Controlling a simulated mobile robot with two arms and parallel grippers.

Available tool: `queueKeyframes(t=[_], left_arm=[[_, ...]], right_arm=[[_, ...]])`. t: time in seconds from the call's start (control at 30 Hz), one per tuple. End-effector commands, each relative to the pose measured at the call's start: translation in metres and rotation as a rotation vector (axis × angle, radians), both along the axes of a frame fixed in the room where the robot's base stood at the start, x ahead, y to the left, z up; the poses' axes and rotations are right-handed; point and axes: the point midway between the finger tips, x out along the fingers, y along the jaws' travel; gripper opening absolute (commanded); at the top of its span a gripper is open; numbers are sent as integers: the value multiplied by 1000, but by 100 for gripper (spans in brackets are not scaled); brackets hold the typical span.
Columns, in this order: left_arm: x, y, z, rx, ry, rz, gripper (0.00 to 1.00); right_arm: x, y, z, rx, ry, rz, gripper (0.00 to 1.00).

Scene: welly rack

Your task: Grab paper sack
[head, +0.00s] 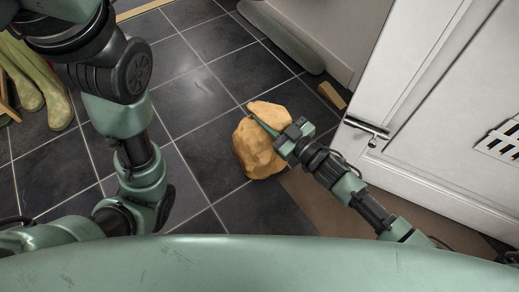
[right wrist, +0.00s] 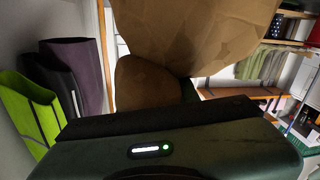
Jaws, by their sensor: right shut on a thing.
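The paper sack (head: 256,152) is a crumpled tan-brown bag in the middle of the head view, over the dark tiled floor. My right gripper (head: 262,124) comes in from the right and is shut on the upper part of the sack. In the right wrist view the sack (right wrist: 195,35) fills the top middle, just beyond the gripper body; the fingertips are hidden there. My left arm shows at the left of the head view, but its gripper is out of the picture.
Green wellies (head: 30,80) stand at the far left. A white door (head: 440,120) with a metal handle (head: 368,128) is close to my right arm. A brown mat (head: 320,200) lies below that arm. Tiled floor left of the sack is clear.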

Motion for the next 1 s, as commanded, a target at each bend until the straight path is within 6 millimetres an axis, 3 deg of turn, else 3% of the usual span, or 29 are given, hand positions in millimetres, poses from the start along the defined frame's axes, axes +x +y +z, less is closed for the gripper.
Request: queueKeyframes(t=[0.3, 0.47, 0.7, 1.0], left_arm=[[0, 1, 5, -2, 1, -1, 36], [18, 1, -1, 0, 63, 0, 36], [42, 3, -9, -8, 161, -7, 36], [58, 7, -28, -18, 287, -14, 36]], right_arm=[[1, 1, 16, 10, -11, 3, 0], [1, 2, 38, 11, -13, 5, 0], [1, 1, 88, 11, -13, 5, 0], [1, 2, 151, 10, -12, 5, 0]])
